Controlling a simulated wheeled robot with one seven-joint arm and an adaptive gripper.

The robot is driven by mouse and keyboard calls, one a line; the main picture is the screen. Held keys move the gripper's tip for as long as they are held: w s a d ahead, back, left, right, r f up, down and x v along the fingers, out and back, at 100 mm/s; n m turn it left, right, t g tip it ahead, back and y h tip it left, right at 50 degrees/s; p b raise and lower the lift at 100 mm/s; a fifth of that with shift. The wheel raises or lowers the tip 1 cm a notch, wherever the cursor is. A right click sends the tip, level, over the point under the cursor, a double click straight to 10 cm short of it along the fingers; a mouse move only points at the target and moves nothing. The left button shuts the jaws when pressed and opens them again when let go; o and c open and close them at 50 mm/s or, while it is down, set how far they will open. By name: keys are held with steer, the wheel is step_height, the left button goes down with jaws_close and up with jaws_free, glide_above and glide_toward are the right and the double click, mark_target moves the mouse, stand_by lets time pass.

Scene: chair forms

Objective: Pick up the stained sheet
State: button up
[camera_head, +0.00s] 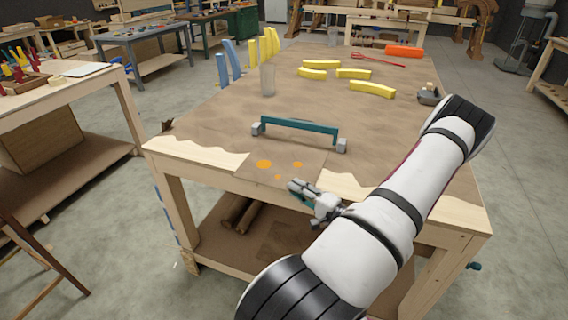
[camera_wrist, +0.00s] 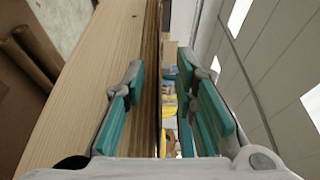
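The stained sheet (camera_head: 282,159) is a flat brown piece with a few orange spots, at the front edge of the workbench in the head view. It nearly matches the brown bench covering, so its far border is hard to make out. My gripper (camera_head: 297,190) is at the sheet's front right, close to the bench edge. In the wrist view my gripper (camera_wrist: 160,80) is open, with teal pads apart and nothing clearly held between them. The bench edge runs edge-on between the fingers. I cannot tell whether the sheet lies between them or whether the fingers touch it.
A teal bar clamp (camera_head: 298,128) lies just behind the sheet on the workbench (camera_head: 205,155). Farther back are a clear glass (camera_head: 268,80), yellow curved pieces (camera_head: 372,89), blue upright pieces (camera_head: 232,60) and an orange block (camera_head: 403,51). Rolls (camera_head: 240,213) lie on the lower shelf.

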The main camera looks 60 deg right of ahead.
jaws_close()
steer(key=shift+r, duration=0.1)
